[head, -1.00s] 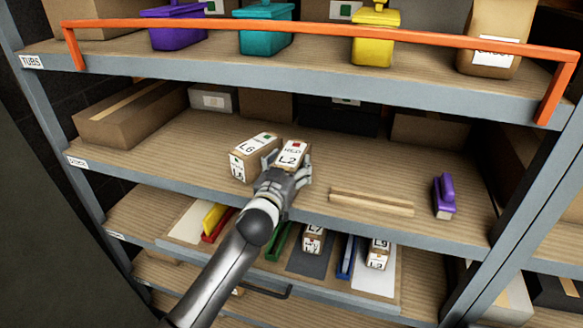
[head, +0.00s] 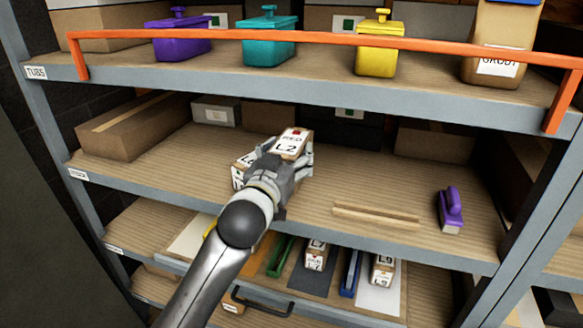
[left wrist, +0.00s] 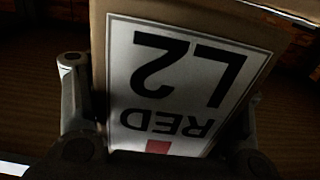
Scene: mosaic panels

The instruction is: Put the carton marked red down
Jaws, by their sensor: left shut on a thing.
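The carton marked red (head: 293,143) is a small brown box with a white label reading RED and L2 and a red patch. My left gripper (head: 288,158) is shut on it, over the middle shelf (head: 370,175). In the left wrist view the carton (left wrist: 185,80) fills the space between the two fingers, its label upside down. I cannot tell whether its underside touches the shelf. A second labelled carton (head: 240,174) stands just left of it, partly hidden by my gripper. My right gripper is not in view.
A wooden strip (head: 376,216) lies on the middle shelf to the right, with a purple-handled tool (head: 450,210) beyond it. A long brown box (head: 130,125) is at the left. An orange rail (head: 320,42) crosses the upper shelf. A drawer (head: 300,300) with several items is below.

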